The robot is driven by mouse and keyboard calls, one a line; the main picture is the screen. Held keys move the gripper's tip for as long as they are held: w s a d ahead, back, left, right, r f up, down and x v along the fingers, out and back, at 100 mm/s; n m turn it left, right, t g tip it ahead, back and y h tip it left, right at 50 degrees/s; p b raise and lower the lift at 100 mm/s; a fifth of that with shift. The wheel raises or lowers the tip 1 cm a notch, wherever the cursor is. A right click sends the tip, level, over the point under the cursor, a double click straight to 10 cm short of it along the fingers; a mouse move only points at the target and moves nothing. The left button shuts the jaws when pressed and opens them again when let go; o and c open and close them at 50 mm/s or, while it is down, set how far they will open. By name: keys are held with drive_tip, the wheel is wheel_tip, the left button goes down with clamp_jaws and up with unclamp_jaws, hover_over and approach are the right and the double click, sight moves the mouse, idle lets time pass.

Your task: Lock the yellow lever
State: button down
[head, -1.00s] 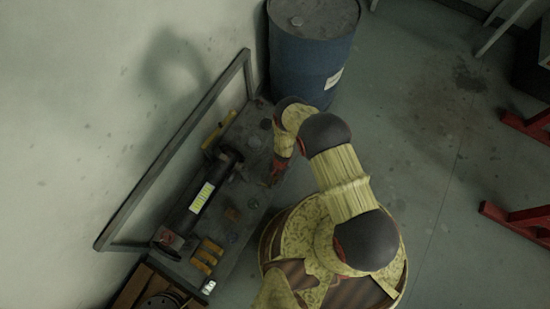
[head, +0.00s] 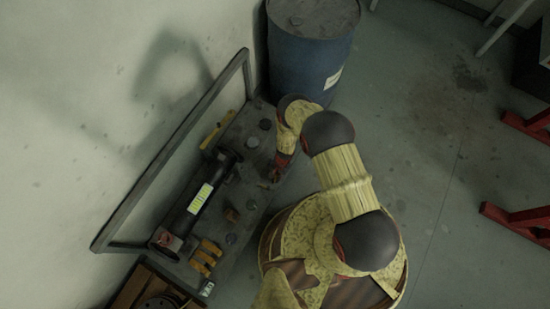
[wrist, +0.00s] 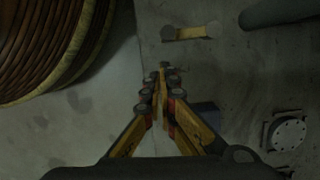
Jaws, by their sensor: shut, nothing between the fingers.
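My gripper (head: 276,174) is shut and empty at the right edge of the dark table in the head view. In the wrist view its fingertips (wrist: 162,84) are together over the table edge. A long yellow bar (head: 217,132) lies at the table's far left side, and a short yellow-orange piece (head: 232,214) stands nearer the middle, apart from my gripper.
The table (head: 262,192) carries a dark cylinder (head: 207,190) with a yellow-green label and several yellow pieces (head: 206,256) at its near end. A grey rail frame (head: 170,155) stands along the wall. A blue barrel (head: 308,50) is behind. The floor to the right is mostly clear.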

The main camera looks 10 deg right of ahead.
drive_tip(key=shift+w+d, duration=0.65)
drive_tip(key=p+v, duration=0.3)
drive_tip(key=v, duration=0.6)
drive_tip(key=shift+s+r, duration=0.15)
drive_tip(key=shift+r, duration=0.3)
